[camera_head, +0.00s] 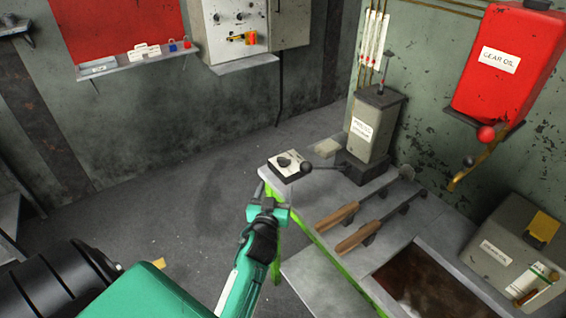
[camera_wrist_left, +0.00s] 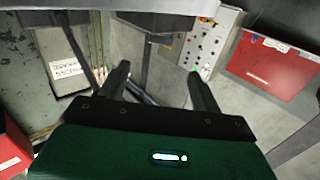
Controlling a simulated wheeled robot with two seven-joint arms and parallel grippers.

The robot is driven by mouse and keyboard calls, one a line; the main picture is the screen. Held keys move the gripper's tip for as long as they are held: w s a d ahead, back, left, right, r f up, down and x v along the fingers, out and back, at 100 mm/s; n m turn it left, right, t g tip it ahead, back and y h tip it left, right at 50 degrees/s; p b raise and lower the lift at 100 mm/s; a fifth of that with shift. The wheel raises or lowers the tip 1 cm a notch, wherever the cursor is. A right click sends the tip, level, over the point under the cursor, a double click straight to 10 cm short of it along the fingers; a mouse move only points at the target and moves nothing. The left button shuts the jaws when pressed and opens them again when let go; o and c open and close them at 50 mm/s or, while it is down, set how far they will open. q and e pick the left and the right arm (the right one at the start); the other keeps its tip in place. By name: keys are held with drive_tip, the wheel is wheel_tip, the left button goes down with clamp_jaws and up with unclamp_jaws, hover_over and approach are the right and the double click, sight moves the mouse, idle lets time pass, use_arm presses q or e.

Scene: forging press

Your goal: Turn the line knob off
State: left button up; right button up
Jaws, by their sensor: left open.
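My right gripper does not show.
A grey press oiler (camera_head: 374,125) with a black ball lever (camera_head: 307,167) stands behind the box. Two wooden-handled tools (camera_head: 338,215) lie on the bench (camera_head: 290,190). A red gear oil tank (camera_head: 500,65) hangs at right. The floor left of the bench is clear.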

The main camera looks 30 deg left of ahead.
sight(283, 161)
use_arm(q)
drive_tip(key=p+x, duration=0.2)
drive_tip(key=x, duration=1.1)
drive_tip(key=c, duration=1)
